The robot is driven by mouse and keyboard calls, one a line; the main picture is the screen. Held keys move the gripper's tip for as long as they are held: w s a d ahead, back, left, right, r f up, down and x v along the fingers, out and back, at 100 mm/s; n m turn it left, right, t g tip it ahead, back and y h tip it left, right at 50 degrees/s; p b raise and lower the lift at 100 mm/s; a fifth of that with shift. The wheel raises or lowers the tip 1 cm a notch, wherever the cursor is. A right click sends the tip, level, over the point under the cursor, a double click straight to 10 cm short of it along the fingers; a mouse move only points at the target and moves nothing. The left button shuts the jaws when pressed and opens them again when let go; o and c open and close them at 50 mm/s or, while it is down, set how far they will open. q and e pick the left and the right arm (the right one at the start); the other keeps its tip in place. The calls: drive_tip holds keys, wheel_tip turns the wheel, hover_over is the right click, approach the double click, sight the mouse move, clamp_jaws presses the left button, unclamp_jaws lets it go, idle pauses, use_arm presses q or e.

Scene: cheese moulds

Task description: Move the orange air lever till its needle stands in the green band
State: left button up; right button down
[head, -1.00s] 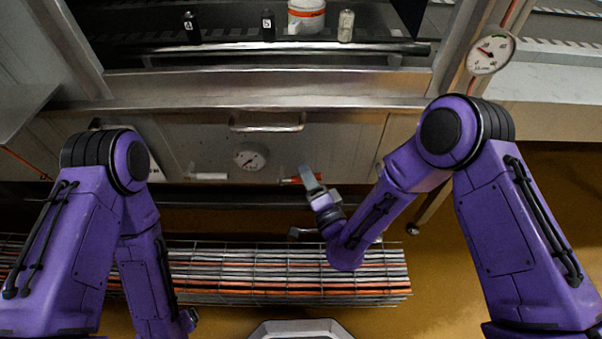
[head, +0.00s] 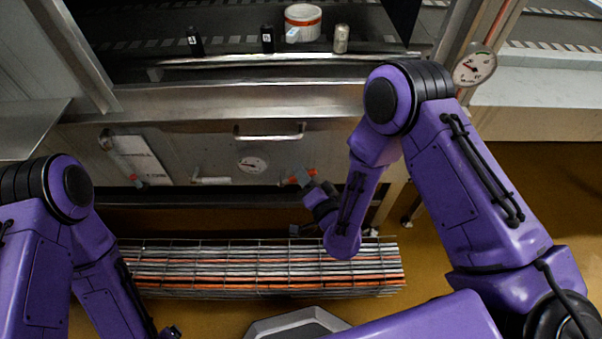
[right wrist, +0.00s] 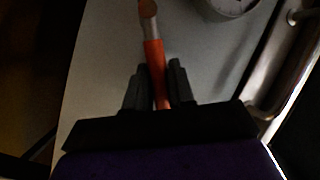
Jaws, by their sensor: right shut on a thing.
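The orange air lever (head: 290,180) sticks out from the front steel panel, below and right of a round white gauge (head: 253,164). My right gripper (head: 304,178) is at the lever's right end. In the right wrist view the orange lever (right wrist: 155,62) runs between the two dark fingers (right wrist: 159,88), which are shut on it. The gauge's edge (right wrist: 232,5) shows at the top there. The gauge's needle is too small to read surely, and I cannot make out the green band. My left gripper (head: 172,332) is low at the left, and its fingers are not clear.
A white lever (head: 212,180) sits left of the gauge. A steel handle (head: 268,134) is above it. A wire rack (head: 200,270) lies below the panel. Dark bottles and a white tub (head: 303,20) stand above.

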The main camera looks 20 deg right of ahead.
drive_tip(key=c, duration=1.1)
unclamp_jaws()
drive_tip(key=shift+o, duration=0.2)
drive_tip(key=shift+s, duration=0.15)
drive_tip(key=v, duration=1)
drive_tip(key=shift+s+b, duration=0.2)
drive_tip(key=shift+b, duration=0.2)
drive_tip(key=shift+f, duration=0.1)
